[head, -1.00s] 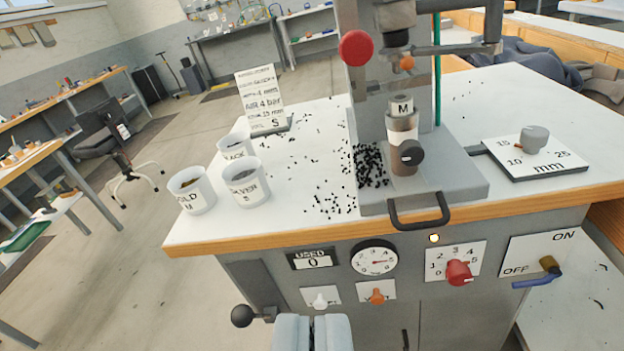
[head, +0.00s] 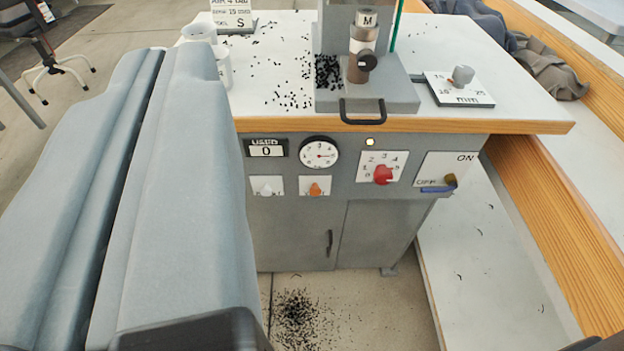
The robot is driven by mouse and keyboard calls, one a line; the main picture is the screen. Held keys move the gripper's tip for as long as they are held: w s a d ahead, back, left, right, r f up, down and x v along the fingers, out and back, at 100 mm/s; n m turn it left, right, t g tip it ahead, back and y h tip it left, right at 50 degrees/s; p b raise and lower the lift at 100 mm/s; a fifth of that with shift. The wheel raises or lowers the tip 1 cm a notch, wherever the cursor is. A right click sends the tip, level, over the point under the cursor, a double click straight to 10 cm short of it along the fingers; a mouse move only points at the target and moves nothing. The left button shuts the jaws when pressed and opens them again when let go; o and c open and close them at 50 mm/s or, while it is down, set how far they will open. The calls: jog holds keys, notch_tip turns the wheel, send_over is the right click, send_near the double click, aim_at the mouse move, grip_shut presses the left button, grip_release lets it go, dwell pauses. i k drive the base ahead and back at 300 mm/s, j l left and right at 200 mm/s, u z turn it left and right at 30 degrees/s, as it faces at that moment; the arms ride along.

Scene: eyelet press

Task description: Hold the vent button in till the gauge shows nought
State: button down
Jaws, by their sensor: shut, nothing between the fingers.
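The round gauge (head: 319,153) is on the cabinet's grey front panel. Its needle appears to point right, near the higher figures; the exact reading is too small to tell. Below it are a white button (head: 266,188) and an orange button (head: 315,189), each on a white plate. Their lettering is too blurred to tell which is the vent button. Both stand out from the panel. My gripper (head: 163,54) is large in the left of the view, its two grey fingers together and empty. It appears well nearer the camera than the panel, left of both buttons, and hides the panel's left end.
A black handle (head: 363,112) juts out above. Black eyelets (head: 297,310) litter the floor. Space before the buttons looks clear.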

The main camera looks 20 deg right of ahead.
aim_at(315, 190)
jog(key=i+j, duration=0.4)
jog(key=i+j+z, duration=0.15)
jog(key=i+j, duration=0.65)
jog(key=j, duration=0.3)
jog(key=j+z, duration=0.4)
jog(key=k+j+z, duration=0.2)
jog(key=z, duration=0.2)
jog(key=k+j+z, duration=0.15)
jog(key=j+z, duration=0.2)
jog(key=k+j+z, duration=0.2)
jog(key=z, duration=0.2)
